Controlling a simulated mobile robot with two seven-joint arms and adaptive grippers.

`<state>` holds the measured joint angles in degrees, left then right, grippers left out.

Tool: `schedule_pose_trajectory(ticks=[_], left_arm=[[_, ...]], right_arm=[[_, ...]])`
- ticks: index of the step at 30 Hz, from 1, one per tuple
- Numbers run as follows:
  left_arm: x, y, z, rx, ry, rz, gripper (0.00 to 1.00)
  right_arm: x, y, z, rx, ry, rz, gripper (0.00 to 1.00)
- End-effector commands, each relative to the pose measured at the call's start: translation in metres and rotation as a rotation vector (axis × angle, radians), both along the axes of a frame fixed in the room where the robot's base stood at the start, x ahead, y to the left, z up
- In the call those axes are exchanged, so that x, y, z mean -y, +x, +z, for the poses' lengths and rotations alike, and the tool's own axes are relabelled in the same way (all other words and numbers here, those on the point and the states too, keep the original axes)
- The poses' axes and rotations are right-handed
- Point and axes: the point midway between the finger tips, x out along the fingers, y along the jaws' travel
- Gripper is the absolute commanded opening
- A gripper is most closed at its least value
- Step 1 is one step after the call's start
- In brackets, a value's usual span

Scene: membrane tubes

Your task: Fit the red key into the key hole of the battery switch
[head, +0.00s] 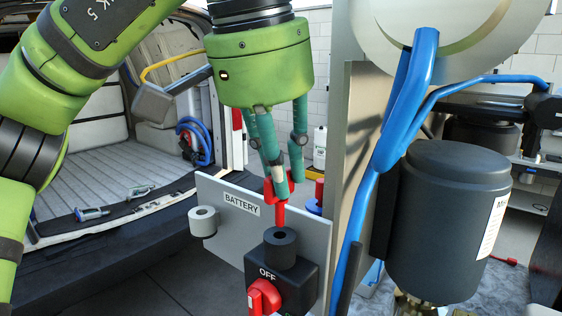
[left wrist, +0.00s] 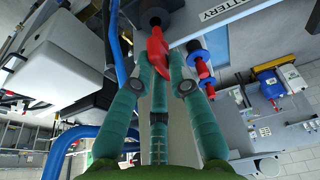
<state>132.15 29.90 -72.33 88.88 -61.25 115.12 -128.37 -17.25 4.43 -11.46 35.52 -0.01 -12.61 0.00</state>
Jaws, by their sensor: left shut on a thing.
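My left gripper (head: 281,180) has teal fingers and is shut on the red key (head: 280,212), which hangs nearly upright. The key's lower end is right at the black round key hole collar (head: 281,248) on the battery switch (head: 303,277). I cannot tell whether the tip is just above the hole or slightly inside it. The switch is a black box marked OFF with a red knob (head: 264,297). In the left wrist view the red key (left wrist: 157,52) sits between the fingers (left wrist: 165,78), its far end close to the dark collar (left wrist: 153,14). My right gripper is not in view.
The white panel (head: 225,232) with a BATTERY label carries a white round socket (head: 203,221) at left. A blue collar (head: 314,207) with a red piece stands behind the panel. A post, blue hose (head: 365,200) and dark cylinder (head: 445,225) crowd the right.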

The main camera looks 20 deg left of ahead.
Motion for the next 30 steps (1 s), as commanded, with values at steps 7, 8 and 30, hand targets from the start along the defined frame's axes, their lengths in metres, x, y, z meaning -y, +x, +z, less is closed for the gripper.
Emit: schedule_pose_trajectory(ticks=[7,8,30], left_arm=[[-0.0001,0.0000,0.0005,0.000,0.000,0.000,0.01],[-0.0001,-0.0001,0.0007,-0.001,0.000,0.000,0.01],[-0.0002,-0.0002,0.0000,0.000,0.000,0.000,0.01]], right_arm=[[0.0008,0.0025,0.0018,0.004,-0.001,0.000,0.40],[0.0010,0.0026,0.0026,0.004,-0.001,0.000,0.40],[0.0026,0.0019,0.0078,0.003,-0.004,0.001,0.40]])
